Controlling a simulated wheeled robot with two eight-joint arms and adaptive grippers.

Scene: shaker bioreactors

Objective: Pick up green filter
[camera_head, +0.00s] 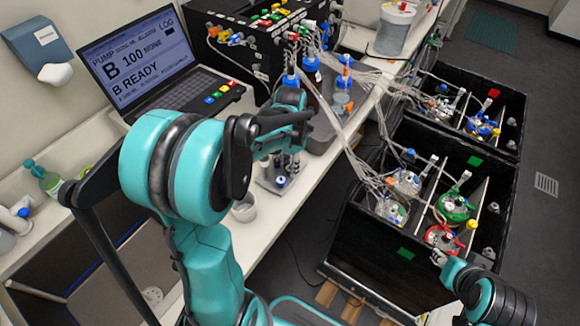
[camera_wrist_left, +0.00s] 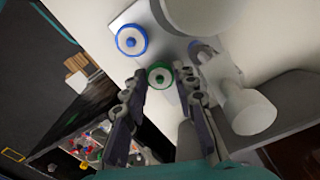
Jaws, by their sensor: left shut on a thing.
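The green filter (camera_wrist_left: 160,75) is a small round green-rimmed disc with a pale centre, seen in the left wrist view. My left gripper (camera_wrist_left: 160,80) is shut on it, with one dark finger on each side. In the head view my left gripper (camera_head: 292,160) is over the bench by a small metal stand (camera_head: 268,184), mostly hidden by my own arm, and the green filter cannot be made out there. A blue filter (camera_wrist_left: 131,40) sits on the stand beside it; it also shows in the head view (camera_head: 280,181).
A white cup (camera_head: 245,207) stands close to the stand. A laptop (camera_head: 150,65) and a pump unit with tubing (camera_head: 262,35) fill the back of the bench. Black boxes with several bioreactors (camera_head: 375,243) stand to the right, with tubes running across.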

